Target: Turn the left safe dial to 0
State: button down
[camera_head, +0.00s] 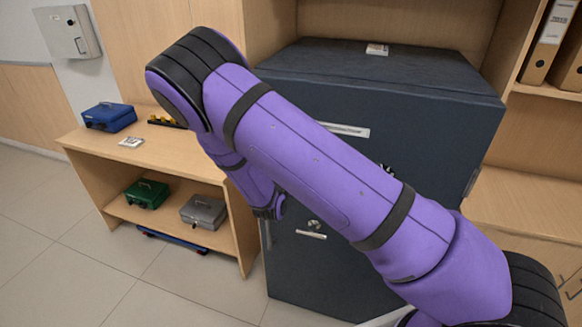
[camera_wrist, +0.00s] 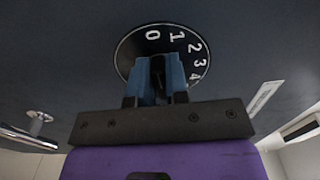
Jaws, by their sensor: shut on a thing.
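The left safe dial (camera_wrist: 142,42) is a black disc with white numbers on the dark safe front in the wrist view. Its 0 is near the top, a little left of centre, and 1, 2, 3 and 4 run down the right side. My gripper (camera_wrist: 161,70) has its blue fingers shut on the dial's knob at the middle. The fingers and wrist hide the dial's lower part, and I cannot make out a pointer mark. In the head view my purple arm hides the gripper and this dial.
A wooden shelf (camera_head: 165,150) with cash boxes stands left. Open floor (camera_head: 70,270) lies before it.

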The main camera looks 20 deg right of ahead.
dwell(0.4)
jog(key=c, duration=1.1)
grip_release()
jog(key=v, duration=1)
jog(key=shift+s+a, duration=0.25)
jog(key=shift+s, duration=0.05)
